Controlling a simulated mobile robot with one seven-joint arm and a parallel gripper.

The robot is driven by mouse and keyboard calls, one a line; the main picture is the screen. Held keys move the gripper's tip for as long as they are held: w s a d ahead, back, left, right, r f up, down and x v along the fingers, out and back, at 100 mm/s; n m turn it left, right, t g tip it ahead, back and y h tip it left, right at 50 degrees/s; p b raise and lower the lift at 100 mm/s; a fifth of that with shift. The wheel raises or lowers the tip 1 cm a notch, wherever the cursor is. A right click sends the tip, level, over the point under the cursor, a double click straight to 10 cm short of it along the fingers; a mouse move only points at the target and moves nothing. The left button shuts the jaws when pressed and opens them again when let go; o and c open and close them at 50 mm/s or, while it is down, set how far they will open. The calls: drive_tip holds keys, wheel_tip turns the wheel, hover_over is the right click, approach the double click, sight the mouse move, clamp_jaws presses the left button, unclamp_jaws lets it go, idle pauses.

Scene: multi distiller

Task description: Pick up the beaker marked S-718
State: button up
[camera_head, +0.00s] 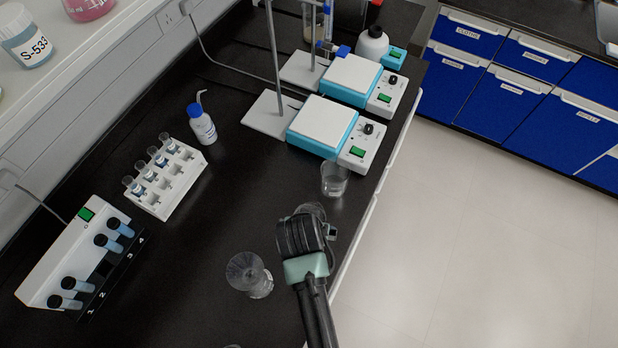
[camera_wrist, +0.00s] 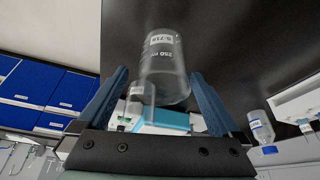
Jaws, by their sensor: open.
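The clear glass beaker marked S-718 (camera_wrist: 163,62) shows in the wrist view, between the two blue fingers of my gripper (camera_wrist: 158,76). The label on it reads S-718, with a 250 ml marking. My gripper is open, with a finger on either side of the beaker and gaps showing. In the head view my gripper (camera_head: 305,238) is over the bench near its right edge. It hides most of a glass vessel (camera_head: 313,209) just beyond it, and its fingertips are hidden too.
Another beaker (camera_head: 334,180) stands beyond my gripper, by a hotplate stirrer (camera_head: 322,122). A glass vessel (camera_head: 249,275) stands to the left of my arm. A tube rack (camera_head: 178,188), wash bottle (camera_head: 202,125) and tube block (camera_head: 72,250) stand farther left. The middle bench is clear.

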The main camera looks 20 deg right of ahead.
drive_tip(key=shift+w+p+x, duration=0.2)
drive_tip(key=shift+p+x, duration=0.2)
drive_tip(key=shift+x, duration=3.15)
drive_tip(key=shift+a, duration=0.15)
drive_tip(key=shift+r, duration=0.1)
drive_tip(key=c, duration=1.2)
